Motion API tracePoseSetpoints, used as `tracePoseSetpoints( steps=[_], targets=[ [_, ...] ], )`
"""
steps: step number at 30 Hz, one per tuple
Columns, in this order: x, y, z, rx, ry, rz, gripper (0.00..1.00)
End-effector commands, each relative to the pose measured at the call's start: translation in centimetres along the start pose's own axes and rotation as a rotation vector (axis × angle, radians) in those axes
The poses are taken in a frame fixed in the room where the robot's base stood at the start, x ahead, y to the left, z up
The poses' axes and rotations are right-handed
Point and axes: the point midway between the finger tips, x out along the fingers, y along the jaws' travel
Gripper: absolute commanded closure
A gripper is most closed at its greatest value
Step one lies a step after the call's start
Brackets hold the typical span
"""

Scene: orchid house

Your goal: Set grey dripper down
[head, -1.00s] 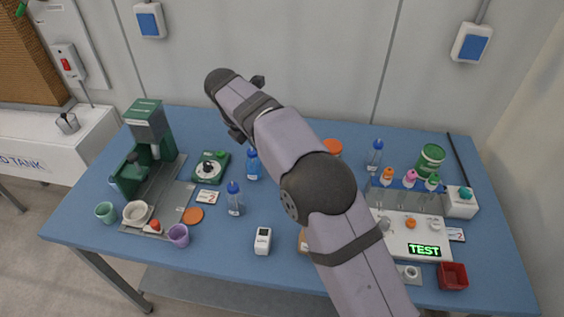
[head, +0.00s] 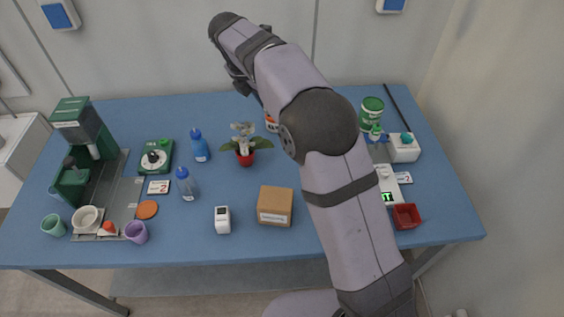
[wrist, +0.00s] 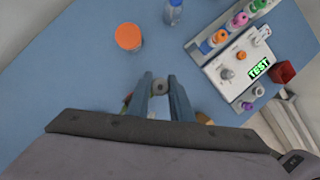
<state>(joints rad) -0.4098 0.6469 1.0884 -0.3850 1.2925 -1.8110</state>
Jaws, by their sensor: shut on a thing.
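My gripper (wrist: 161,88) is shut on the grey dripper (wrist: 160,85). Its round grey top shows between the two fingers in the wrist view, and its lower part is hidden by the fingers. In the head view my gripper (head: 238,80) is raised over the back of the table, and my arm hides what it holds. The white test station (wrist: 235,68) with a lit TEST display lies to the right in the wrist view. Its row holds drippers with orange (wrist: 220,37), pink (wrist: 239,20) and green (wrist: 259,5) tops.
A potted plant (head: 246,157) and a cardboard box (head: 275,206) stand mid-table. An orange-lidded jar (wrist: 128,37) and a clear bottle (wrist: 173,12) are near my gripper. A red tray (head: 406,216) is at the right.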

Motion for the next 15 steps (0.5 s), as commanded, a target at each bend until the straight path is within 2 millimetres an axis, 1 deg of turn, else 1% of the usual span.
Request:
tracePoseSetpoints(
  steps=[1,3,6,9,15],
  targets=[
    [0.6,-1.3,0.7,0.015,0.001,-0.009,1.00],
    [1.6,-2.8,1.3,0.025,0.001,-0.013,1.00],
    [3.2,-4.5,1.4,0.014,0.001,-0.009,1.00],
    [4.7,-5.5,0.5,-0.027,0.001,0.007,1.00],
    [7.4,-5.9,-1.6,-0.120,0.001,0.046,1.00]
  ],
)
